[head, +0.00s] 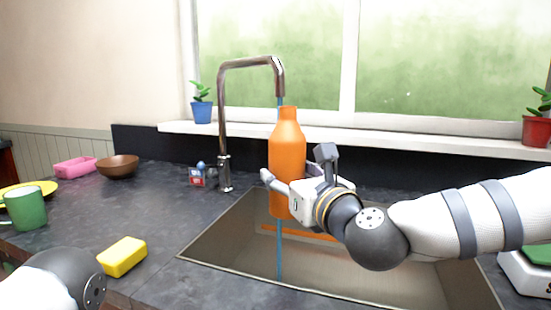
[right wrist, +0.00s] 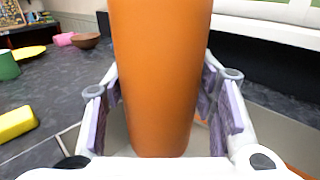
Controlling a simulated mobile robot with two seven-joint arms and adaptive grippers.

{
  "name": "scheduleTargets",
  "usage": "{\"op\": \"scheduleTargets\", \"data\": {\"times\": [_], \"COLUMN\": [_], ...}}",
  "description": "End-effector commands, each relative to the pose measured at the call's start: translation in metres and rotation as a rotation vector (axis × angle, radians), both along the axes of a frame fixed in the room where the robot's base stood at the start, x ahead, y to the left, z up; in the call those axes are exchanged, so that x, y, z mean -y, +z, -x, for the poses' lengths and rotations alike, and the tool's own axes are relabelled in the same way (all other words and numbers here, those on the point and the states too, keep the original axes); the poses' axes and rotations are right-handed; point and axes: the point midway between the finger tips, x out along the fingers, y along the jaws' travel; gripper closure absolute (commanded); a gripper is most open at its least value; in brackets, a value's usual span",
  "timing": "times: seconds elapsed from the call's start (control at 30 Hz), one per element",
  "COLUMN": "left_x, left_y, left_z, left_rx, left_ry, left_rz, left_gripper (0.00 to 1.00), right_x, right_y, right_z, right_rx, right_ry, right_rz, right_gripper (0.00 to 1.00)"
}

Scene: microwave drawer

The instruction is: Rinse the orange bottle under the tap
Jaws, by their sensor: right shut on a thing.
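The orange bottle (head: 286,150) is upright over the sink (head: 225,236), below the spout of the tap (head: 222,120). A thin blue stream of water (head: 279,262) comes down from the spout, passes behind the bottle's neck and body, and shows again below it. My right gripper (head: 285,186) is shut around the bottle's lower body. In the right wrist view the orange bottle (right wrist: 160,75) stands between both fingers. Part of my left arm shows at the lower left of the head view, but its gripper is out of frame.
On the counter (head: 100,213) at left are a yellow sponge (head: 122,256), a green mug (head: 27,208), a yellow plate (head: 48,188), a brown bowl (head: 118,166) and a pink dish (head: 74,168). Small items (head: 198,176) stand by the tap. A blue plant pot (head: 202,112) is on the sill.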

Motion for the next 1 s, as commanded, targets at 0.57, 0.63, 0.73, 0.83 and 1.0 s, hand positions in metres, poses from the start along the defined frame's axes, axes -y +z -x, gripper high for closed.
{"op": "scheduleTargets", "data": {"times": [0.57,0.63,0.73,0.83,1.0], "left_x": [0.000,0.000,0.000,0.000,0.000], "left_y": [0.001,0.005,0.011,0.009,0.008], "left_z": [-0.001,-0.005,-0.012,-0.010,-0.009], "left_rx": [0.005,0.020,0.046,0.037,0.033], "left_ry": [0.000,0.000,0.000,0.000,0.000], "left_rz": [0.000,0.000,0.000,0.000,0.000], "left_gripper": [0.71,0.71,0.71,0.71,0.71], "right_x": [0.000,0.001,0.002,0.003,0.005], "right_y": [0.003,0.010,0.022,0.025,0.036], "right_z": [0.002,0.008,0.020,0.028,0.044], "right_rx": [0.002,0.007,0.011,0.005,0.002], "right_ry": [0.000,0.001,0.001,0.001,0.001], "right_rz": [0.000,0.000,-0.002,-0.001,-0.001], "right_gripper": [0.71,0.71,0.71,0.71,0.71]}}
